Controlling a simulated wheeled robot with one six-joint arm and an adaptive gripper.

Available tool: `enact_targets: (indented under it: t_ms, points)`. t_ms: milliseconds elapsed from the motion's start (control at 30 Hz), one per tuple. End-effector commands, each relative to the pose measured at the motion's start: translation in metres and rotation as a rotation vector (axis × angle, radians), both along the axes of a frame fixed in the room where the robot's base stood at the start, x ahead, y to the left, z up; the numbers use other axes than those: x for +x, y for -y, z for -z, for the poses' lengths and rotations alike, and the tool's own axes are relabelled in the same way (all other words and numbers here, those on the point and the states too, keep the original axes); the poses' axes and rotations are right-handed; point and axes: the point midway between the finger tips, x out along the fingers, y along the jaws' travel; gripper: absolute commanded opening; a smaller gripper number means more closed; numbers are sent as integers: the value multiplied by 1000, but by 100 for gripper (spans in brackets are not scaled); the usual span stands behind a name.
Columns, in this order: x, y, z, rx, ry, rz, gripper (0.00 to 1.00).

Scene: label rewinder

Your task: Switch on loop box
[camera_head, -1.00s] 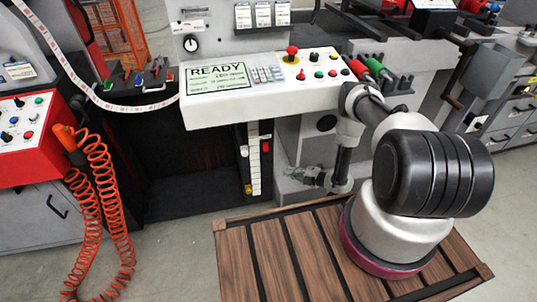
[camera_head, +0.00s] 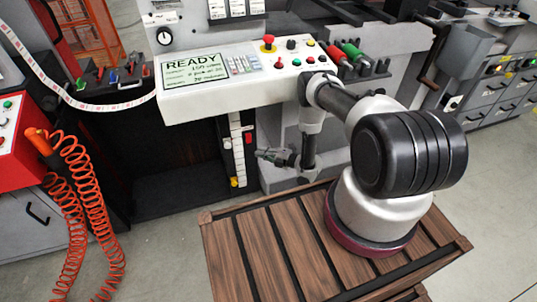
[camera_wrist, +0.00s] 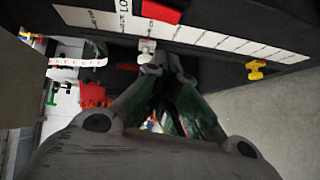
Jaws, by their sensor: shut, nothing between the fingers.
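The loop box panel is a narrow upright white label strip (camera_head: 237,150) on the dark machine front, below the console. It has a red switch (camera_head: 248,138) and a yellow knob (camera_head: 234,182). In the wrist view the strip (camera_wrist: 215,40) runs across the top, with partly cut-off lettering starting "LO", the red switch (camera_wrist: 160,12), a small pale toggle (camera_wrist: 147,47) and the yellow knob (camera_wrist: 257,68). My gripper (camera_head: 261,153) is shut and empty, just right of the strip. In the wrist view its fingertips (camera_wrist: 165,65) appear right at the pale toggle; contact cannot be told.
The console above has a screen reading READY (camera_head: 194,67), several buttons and a red mushroom button (camera_head: 268,43). Red coiled hoses (camera_head: 85,220) hang at the left. A dark open recess (camera_head: 165,165) lies left of the strip.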

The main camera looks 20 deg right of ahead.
Motion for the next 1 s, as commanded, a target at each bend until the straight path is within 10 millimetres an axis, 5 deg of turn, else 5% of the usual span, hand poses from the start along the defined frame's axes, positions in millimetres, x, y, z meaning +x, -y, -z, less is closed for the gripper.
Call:
enact_targets:
  t_ms: [200, 433, 1000]
  points:
    - [33, -32, 5, 0, 3, -2, 0]
    - [62, -29, 10, 0, 0, 1, 0]
    - [72, -29, 16, 0, -1, 1, 0]
